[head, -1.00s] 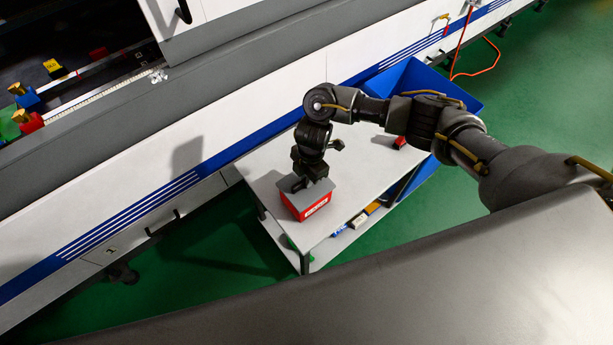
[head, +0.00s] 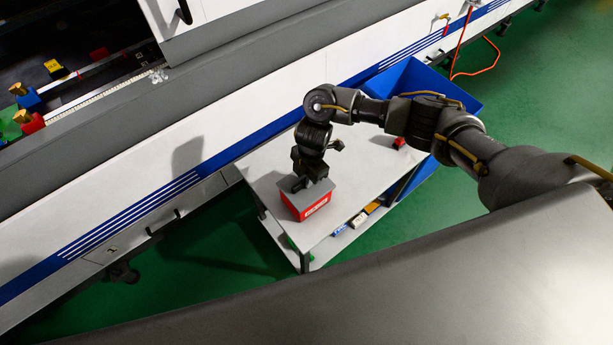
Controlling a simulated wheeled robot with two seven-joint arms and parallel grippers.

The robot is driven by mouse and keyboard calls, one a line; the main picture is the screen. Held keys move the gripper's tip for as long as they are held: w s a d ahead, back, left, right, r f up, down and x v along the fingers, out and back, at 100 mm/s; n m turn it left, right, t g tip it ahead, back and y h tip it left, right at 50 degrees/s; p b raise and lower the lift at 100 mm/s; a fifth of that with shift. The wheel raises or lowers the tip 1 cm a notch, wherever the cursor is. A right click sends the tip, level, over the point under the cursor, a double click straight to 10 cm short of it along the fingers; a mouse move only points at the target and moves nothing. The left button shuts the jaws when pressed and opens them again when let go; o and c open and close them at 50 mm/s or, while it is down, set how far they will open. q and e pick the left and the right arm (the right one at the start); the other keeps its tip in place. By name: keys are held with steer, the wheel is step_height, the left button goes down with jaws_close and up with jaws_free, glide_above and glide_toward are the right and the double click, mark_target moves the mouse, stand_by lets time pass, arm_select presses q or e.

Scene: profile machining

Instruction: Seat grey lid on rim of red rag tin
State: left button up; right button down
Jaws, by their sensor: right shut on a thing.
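The red rag tin (head: 316,208) stands upright on the light grey cart top, with a white label on its front side. The grey lid (head: 318,192) lies over the top of the tin. From this view I cannot tell whether it sits fully down on the rim all round. My right gripper (head: 301,185) is above the lid, pointing down, and is shut on the lid near its left part. The fingertips and the grasped part are small and dark. My left gripper is not in view.
The cart top (head: 353,170) has free room behind and right of the tin. A small red object (head: 399,143) lies at its far right. A blue bin (head: 410,78) stands behind the cart. The white machine (head: 130,165) runs along the left. Several items lie on the lower shelf.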

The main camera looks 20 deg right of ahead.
steer(key=shift+f+b, duration=0.8)
steer(key=shift+f, duration=0.25)
steer(key=shift+r+p, duration=0.1)
steer(key=shift+p, duration=0.35)
stand_by(1.6)
steer(key=c, duration=1.4)
jaws_free()
steer(key=shift+o, duration=0.2)
steer(key=r, duration=0.7)
steer(key=d+r, duration=0.1)
steer(key=r, duration=0.2)
steer(key=shift+w+d+r+p, duration=0.1)
steer(key=shift+w+r+p, duration=0.1)
steer(key=shift+r+p, duration=0.15)
